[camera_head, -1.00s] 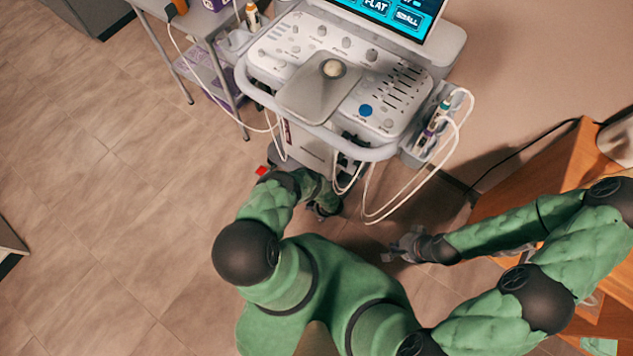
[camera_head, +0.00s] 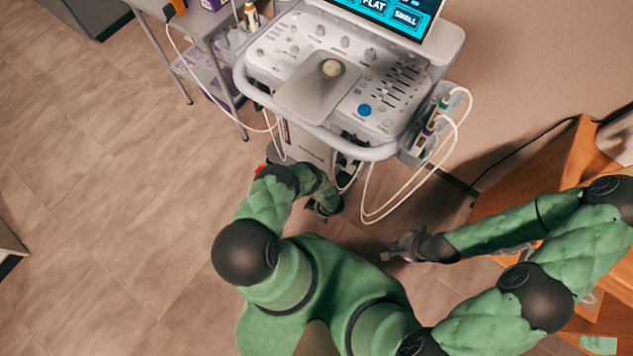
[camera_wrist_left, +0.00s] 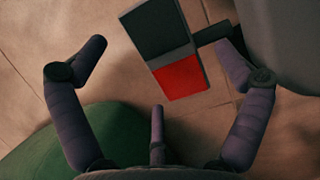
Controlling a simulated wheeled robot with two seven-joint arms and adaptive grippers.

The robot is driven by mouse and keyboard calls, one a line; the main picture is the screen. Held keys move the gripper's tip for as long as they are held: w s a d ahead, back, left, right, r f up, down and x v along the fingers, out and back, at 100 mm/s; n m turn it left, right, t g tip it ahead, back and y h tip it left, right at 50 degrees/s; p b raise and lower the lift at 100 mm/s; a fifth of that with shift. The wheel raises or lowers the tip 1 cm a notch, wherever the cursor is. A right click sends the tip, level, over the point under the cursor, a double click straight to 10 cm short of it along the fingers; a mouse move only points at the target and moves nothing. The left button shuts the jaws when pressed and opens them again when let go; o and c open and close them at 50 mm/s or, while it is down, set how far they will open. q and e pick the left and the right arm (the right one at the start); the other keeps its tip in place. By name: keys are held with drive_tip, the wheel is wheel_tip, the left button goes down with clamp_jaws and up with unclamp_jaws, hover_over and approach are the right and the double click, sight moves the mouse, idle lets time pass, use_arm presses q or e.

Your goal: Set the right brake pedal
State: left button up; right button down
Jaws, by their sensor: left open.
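A pedal with a dark grey half and a red half (camera_wrist_left: 180,78) is near the floor in the left wrist view, joined by a dark bar to a grey body at right. A small red piece (camera_head: 260,168) shows in the head view beside the cart's base, mostly behind my left arm. My left gripper (camera_wrist_left: 163,48) is open, its fingers apart on either side of the pedal; I see no clear contact. In the head view it (camera_head: 323,209) is low by the cart's base, partly hidden by the arm. My right gripper (camera_head: 397,250) is over the floor, away from the cart; its jaws are unclear.
The ultrasound cart (camera_head: 310,115) stands ahead, with white cables (camera_head: 415,190) looping down at its right. A grey shelf trolley (camera_head: 200,22) is at its left. A wooden cabinet (camera_head: 560,170) is at right. Floor at left is clear.

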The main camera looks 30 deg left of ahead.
use_arm(q)
drive_tip(key=shift+v, duration=2.95)
drive_tip(key=shift+s, duration=0.1)
